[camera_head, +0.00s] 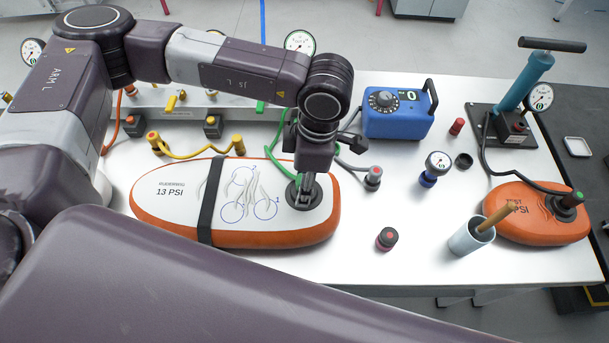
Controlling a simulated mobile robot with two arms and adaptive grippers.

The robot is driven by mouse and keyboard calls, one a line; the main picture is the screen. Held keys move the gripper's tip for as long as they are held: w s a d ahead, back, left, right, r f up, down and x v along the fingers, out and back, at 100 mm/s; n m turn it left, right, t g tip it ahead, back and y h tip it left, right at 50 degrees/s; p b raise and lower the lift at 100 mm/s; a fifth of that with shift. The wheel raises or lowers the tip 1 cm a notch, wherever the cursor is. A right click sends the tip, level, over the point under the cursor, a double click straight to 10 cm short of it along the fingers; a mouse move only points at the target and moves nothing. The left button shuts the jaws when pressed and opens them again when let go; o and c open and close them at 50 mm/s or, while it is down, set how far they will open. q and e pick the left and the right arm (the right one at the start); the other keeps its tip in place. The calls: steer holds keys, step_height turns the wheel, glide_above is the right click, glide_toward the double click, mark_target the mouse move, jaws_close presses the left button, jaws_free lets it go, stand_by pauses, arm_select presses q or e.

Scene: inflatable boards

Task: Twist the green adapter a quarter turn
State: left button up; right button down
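A green hose (272,155) curves from the rear panel down to the white and orange board marked 13 PSI (170,208). Its end disappears behind my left gripper (304,193), so the green adapter there is mostly hidden. My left gripper points straight down, with its fingertips at the dark round valve (318,195) at the board's right end. Its fingers look close together, but I cannot tell whether they are shut on the adapter. My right gripper is not in view.
A yellow hose (190,153), a grey fitting (373,177) and a blue pump box (397,112) surround the board. A red-topped cap (387,238), a gauge (438,163), a cup with a brush (470,238), an orange TEST board (515,210) and a hand pump (523,82) stand right.

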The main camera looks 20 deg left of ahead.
arm_select(q)
jaws_close()
steer(key=c, duration=0.8)
jaws_free()
steer(key=c, duration=0.4)
steer(key=shift+f+n+b, duration=0.15)
steer(key=shift+n+b, duration=0.45)
steer(key=shift+n, duration=0.2)
steer(key=shift+n+b, duration=0.6)
steer(key=shift+n, duration=0.5)
steer(key=shift+n+g, duration=0.3)
steer(key=shift+n, duration=0.3)
